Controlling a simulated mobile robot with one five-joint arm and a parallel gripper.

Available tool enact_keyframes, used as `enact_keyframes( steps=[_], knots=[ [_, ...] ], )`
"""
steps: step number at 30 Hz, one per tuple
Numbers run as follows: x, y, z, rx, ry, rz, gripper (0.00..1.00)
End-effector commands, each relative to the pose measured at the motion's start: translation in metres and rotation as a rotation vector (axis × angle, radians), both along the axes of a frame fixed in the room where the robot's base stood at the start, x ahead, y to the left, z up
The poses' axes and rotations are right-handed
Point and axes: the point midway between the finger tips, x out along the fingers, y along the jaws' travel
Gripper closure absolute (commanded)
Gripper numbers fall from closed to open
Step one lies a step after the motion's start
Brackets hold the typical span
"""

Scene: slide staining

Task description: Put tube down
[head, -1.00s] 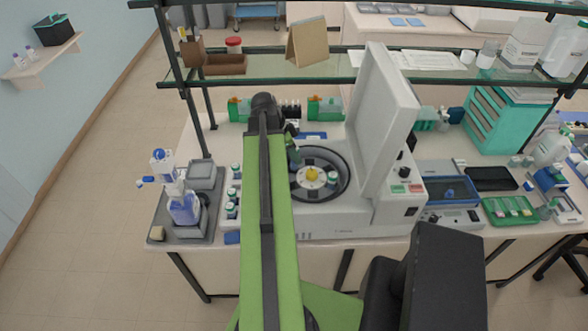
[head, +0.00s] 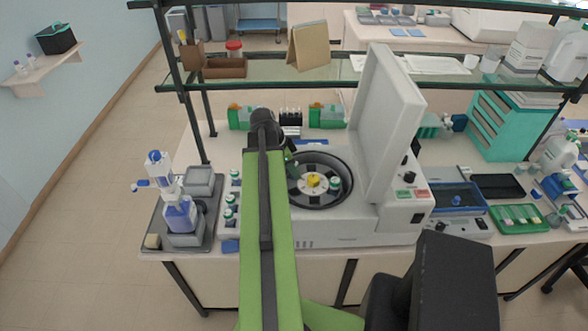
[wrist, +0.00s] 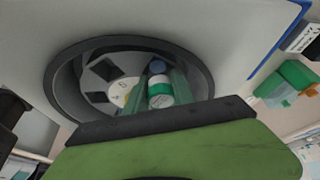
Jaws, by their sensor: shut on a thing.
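The open centrifuge (head: 360,226) stands on the bench with its rotor bowl (head: 349,172) exposed. A yellow hub (head: 313,180) is at the rotor's middle. One tube with a white and green top (head: 335,185) sits in the rotor, right of the hub. My gripper (head: 293,168) reaches over the bowl's left side. In the wrist view my gripper (wrist: 160,92) is shut on a white and green tube (wrist: 160,97), inside the rim outline of the bowl. A blue round part shows just beyond it. The held tube's lower end is hidden, so I cannot tell whether it touches the rotor.
The raised lid (head: 388,120) stands right of the bowl. Several tubes (head: 231,200) stand left of the centrifuge, beside a tray with bottles (head: 180,215). A glass shelf (head: 440,72) spans above the back. A blue tray (head: 458,200) is at right.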

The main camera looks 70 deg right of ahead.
Motion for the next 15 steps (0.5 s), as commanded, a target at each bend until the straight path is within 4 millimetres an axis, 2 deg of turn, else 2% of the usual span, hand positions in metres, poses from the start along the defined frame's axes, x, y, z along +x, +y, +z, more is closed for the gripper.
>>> enact_keyframes(
  steps=[1, 2, 6, 15],
  knots=[
    [-0.0001, -0.0001, -0.0033, 0.000, 0.000, 0.000, 1.00],
    [-0.0001, -0.0001, -0.0030, 0.000, 0.000, 0.000, 0.69],
    [-0.0003, -0.0001, -0.0017, 0.000, 0.000, 0.000, 0.51],
    [-0.0005, -0.0003, -0.0017, 0.000, 0.000, -0.001, 0.48]
  ],
)
